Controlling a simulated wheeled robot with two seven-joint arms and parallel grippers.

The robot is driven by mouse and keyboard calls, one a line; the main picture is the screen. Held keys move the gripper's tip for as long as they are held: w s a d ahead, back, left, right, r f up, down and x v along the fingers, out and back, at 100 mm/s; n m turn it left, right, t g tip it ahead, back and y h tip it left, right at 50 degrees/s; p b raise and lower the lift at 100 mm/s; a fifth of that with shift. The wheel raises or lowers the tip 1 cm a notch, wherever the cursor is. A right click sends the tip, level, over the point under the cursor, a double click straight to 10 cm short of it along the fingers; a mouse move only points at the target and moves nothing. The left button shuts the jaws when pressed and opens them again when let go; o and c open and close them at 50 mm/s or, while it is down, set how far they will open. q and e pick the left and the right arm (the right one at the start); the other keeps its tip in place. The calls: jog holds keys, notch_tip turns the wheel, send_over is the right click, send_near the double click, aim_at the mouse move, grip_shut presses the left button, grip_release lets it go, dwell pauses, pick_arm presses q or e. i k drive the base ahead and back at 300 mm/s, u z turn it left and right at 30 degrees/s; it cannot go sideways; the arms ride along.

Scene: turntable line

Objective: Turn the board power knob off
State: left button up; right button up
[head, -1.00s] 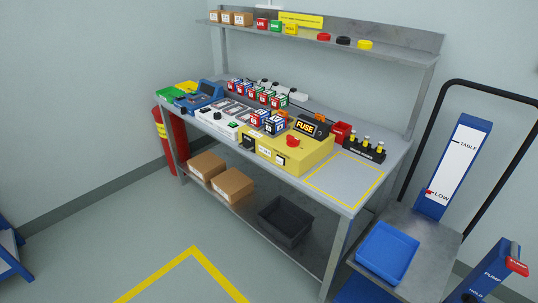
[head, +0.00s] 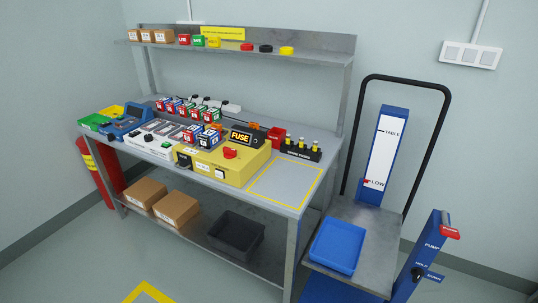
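The yellow board (head: 229,170) sits on the workbench, left of the yellow taped square. A red knob (head: 230,153) stands on its top face. A black part (head: 184,160) is on the board's front left, with white labels beside it. A black box marked FUSE (head: 240,137) is at its back. Which way the knob points is too small to tell. Neither of my grippers shows in the head view.
The bench (head: 284,221) also holds several coloured cubes (head: 189,110), a blue device (head: 131,126) and a red bin (head: 277,136). A lift cart with a blue tray (head: 337,248) stands right of the bench. A red extinguisher (head: 97,172) is at the left. Floor in front is clear.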

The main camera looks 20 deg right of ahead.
aim_at(230, 153)
jog(key=z, duration=0.55)
jog(key=k, duration=0.65)
jog(key=u, duration=0.15)
jog(key=i, duration=0.75)
jog(key=u, duration=0.7)
jog(key=i, duration=1.25)
jog(key=z, duration=1.15)
jog(key=i, duration=0.6)
jog(key=z, duration=0.65)
